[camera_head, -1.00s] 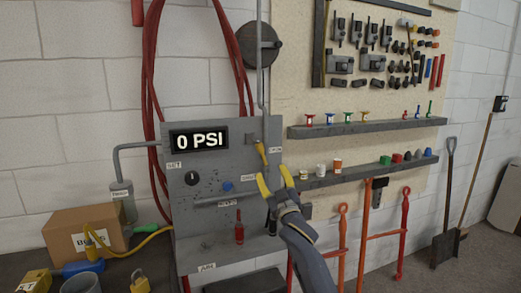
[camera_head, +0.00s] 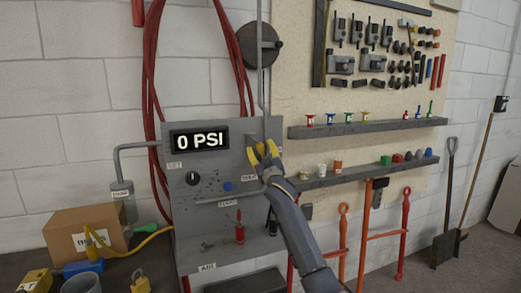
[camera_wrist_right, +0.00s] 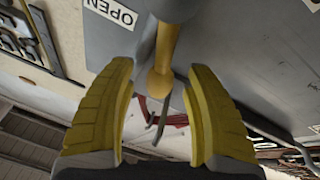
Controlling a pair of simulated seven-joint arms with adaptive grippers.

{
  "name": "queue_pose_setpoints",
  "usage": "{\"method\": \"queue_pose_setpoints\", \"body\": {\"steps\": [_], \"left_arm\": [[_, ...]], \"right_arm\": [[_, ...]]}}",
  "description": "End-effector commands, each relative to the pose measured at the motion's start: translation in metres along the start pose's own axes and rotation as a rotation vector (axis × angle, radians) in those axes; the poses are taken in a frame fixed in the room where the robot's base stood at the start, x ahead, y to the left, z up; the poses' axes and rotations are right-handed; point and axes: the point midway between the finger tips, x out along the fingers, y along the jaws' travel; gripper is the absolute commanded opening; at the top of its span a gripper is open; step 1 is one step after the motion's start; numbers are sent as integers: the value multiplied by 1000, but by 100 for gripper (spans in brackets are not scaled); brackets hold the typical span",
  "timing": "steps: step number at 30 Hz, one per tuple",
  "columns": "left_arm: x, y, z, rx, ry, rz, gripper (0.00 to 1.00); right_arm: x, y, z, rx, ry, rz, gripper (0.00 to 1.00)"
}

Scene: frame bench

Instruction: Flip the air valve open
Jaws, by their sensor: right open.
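The air valve's yellow lever (camera_wrist_right: 166,48) hangs from the right side of the grey panel (camera_head: 221,220). In the right wrist view it reaches down between the two yellow fingers of my right gripper (camera_wrist_right: 159,72), with a gap on each side. An OPEN label (camera_wrist_right: 110,11) is beside it. In the head view my right gripper (camera_head: 263,153) is at the panel's upper right and largely covers the lever. The gripper is open and holds nothing. My left gripper is not in view.
A grey shelf (camera_head: 365,128) with small coloured parts is right of the panel, with a second shelf below. A cardboard box (camera_head: 70,232) and yellow padlocks are at lower left. Red hoses hang behind.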

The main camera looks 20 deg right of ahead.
Motion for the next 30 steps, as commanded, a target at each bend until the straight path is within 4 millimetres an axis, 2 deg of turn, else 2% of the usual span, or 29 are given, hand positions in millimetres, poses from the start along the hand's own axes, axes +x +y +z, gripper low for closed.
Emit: {"method": "queue_pose_setpoints", "body": {"steps": [6, 16, 30], "left_arm": [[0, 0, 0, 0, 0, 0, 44], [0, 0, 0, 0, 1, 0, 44], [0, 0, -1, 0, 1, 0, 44]], "right_arm": [[7, 0, 0, -1, 0, 0, 52], [8, 0, 0, 0, 0, 0, 54], [8, 0, 0, 0, 0, 0, 0]]}}
